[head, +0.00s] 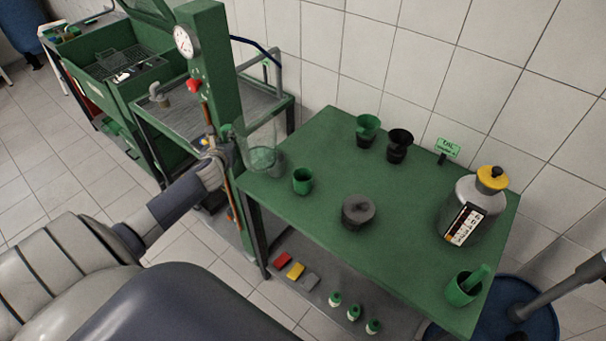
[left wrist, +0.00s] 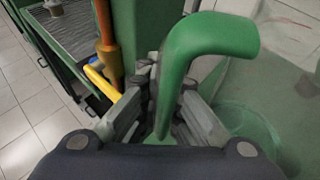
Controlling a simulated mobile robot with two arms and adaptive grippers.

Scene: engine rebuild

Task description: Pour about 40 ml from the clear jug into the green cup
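The clear jug (head: 262,157) is upright at the left corner of the green table, with its green handle toward my left gripper. I cannot tell whether its base touches the table. My left gripper (head: 222,150) is at the handle. In the left wrist view the green handle (left wrist: 170,95) runs between the two fingers (left wrist: 168,110), which press close on both sides. The jug's clear wall (left wrist: 280,100) shows to the right there. The green cup (head: 303,181) stands upright on the table, just right of the jug. Any liquid level is hard to make out.
On the green table (head: 400,215) stand a dark round part (head: 358,211), a green funnel-like vessel (head: 367,128), a black one (head: 399,146), a large yellow-capped bottle (head: 475,208) and a green container (head: 464,289). A green press post (head: 212,70) rises left of the jug.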

